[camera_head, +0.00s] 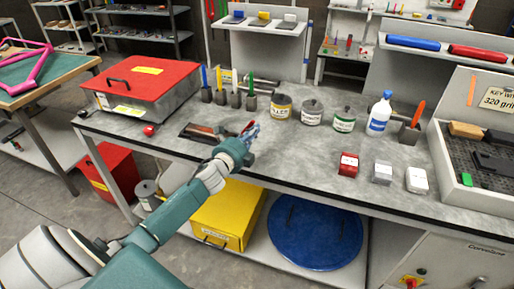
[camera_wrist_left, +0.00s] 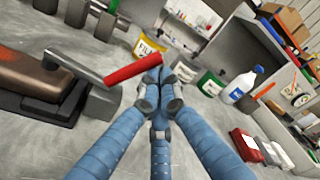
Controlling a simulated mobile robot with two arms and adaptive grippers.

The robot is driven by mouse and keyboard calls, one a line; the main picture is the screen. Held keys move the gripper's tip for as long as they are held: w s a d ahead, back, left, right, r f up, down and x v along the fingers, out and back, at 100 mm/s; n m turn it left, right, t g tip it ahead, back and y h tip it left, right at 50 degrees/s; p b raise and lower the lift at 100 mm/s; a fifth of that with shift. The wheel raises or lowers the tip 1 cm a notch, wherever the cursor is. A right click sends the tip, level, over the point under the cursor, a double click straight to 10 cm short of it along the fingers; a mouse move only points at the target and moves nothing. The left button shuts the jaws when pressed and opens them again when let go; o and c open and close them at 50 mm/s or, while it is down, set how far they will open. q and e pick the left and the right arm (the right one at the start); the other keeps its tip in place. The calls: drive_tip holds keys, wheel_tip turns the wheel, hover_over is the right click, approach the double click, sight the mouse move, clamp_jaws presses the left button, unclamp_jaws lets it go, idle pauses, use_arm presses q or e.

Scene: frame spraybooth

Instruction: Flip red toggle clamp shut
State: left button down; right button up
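The toggle clamp (camera_head: 200,132) lies on the grey workbench, beside my left gripper. Its red handle (camera_wrist_left: 130,70) shows in the left wrist view at the end of a grey lever (camera_wrist_left: 72,66), which slopes up from the dark clamp base (camera_wrist_left: 58,102). The handle also shows in the head view (camera_head: 246,127). My left gripper (camera_wrist_left: 154,78) has its blue fingers drawn together, with the tips at the free end of the red handle. Whether the tips touch the handle cannot be told. My right gripper is not in view.
Behind the gripper stand a yellow-labelled can (camera_head: 282,109), two other cans and a white-blue bottle (camera_head: 379,114). Brush holders (camera_head: 235,97) and a red-lidded box (camera_head: 142,83) are to the left. Small red (camera_head: 348,164), grey and white blocks lie right. Bench between is clear.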

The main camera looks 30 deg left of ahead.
use_arm(q)
drive_tip(key=shift+s+a+r, duration=0.1)
drive_tip(key=shift+a+r, duration=0.2)
idle(0.7)
